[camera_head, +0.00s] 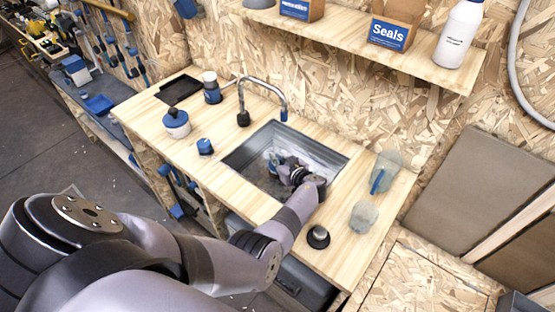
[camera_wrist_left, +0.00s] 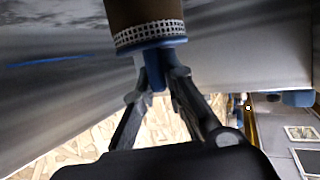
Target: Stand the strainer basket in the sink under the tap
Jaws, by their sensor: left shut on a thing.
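The strainer basket (camera_wrist_left: 146,20) shows at the top of the left wrist view, with a brown body, a pale mesh band, a blue rim and a blue grip. My left gripper (camera_wrist_left: 158,78) is shut on that blue grip. In the head view my left gripper (camera_head: 277,167) is down inside the metal sink (camera_head: 243,152), and mostly hides the basket. I cannot tell whether the basket touches the sink floor. The curved tap (camera_head: 262,83) stands at the sink's back edge. My right gripper is not in view.
On the wooden counter, a blue-capped jar (camera_head: 176,123), a small blue item (camera_head: 205,146) and a dark bottle (camera_head: 212,88) stand left of the sink. A clear jug (camera_head: 386,170), a grey lump (camera_head: 364,217) and a black knob (camera_head: 318,237) stand right. A shelf (camera_head: 345,35) hangs above.

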